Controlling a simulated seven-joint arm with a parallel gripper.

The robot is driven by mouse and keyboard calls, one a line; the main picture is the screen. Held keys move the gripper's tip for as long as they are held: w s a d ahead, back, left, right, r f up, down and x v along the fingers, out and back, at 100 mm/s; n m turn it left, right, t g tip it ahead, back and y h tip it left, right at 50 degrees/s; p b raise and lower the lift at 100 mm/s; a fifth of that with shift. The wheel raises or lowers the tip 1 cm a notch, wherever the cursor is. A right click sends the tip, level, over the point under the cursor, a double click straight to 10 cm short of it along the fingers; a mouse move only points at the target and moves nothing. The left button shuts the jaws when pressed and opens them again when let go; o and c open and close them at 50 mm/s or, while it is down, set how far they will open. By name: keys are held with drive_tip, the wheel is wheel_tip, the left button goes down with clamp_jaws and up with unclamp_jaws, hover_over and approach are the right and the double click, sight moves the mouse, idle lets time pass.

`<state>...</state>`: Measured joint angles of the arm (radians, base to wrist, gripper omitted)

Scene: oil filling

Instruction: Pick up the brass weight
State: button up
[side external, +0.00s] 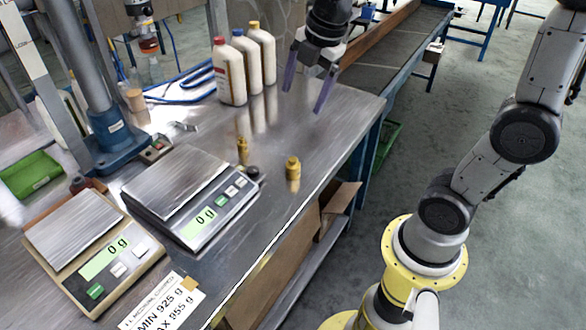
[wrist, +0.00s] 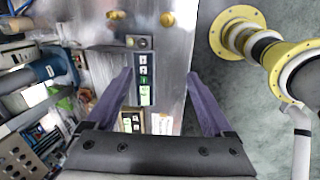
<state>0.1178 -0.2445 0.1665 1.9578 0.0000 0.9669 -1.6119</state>
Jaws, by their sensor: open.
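Two brass weights stand upright on the metal table in the side external view. The larger brass weight (side external: 292,168) is nearer the table's front edge, and the smaller one (side external: 242,150) is behind it to the left. In the wrist view, two brass weights show at the top, one on the right (wrist: 167,19) and one on the left (wrist: 116,14). My gripper (side external: 305,98) is open and empty, raised above the table's far right part, apart from both weights. Its two purple fingers also show in the wrist view (wrist: 158,78).
A grey scale (side external: 180,180) reading 0 g stands left of the weights, with a small dark knob-like object (side external: 253,172) beside it. A beige scale (side external: 75,230) is farther left. Several oil bottles (side external: 230,72) stand behind. The tabletop (side external: 335,125) right of the weights is clear.

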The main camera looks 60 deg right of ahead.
drive_tip(key=w+d+f+n+g, duration=0.2)
drive_tip(key=w+d+f, duration=0.1)
drive_tip(key=w+f, duration=0.2)
drive_tip(key=m+g, duration=0.1)
hover_over(293, 158)
wheel_tip(293, 158, down, 14)
drive_tip(key=shift+a+f, duration=0.1)
drive_tip(key=shift+f, duration=3.05)
clamp_jaws()
drive_tip(key=shift+r, duration=0.1)
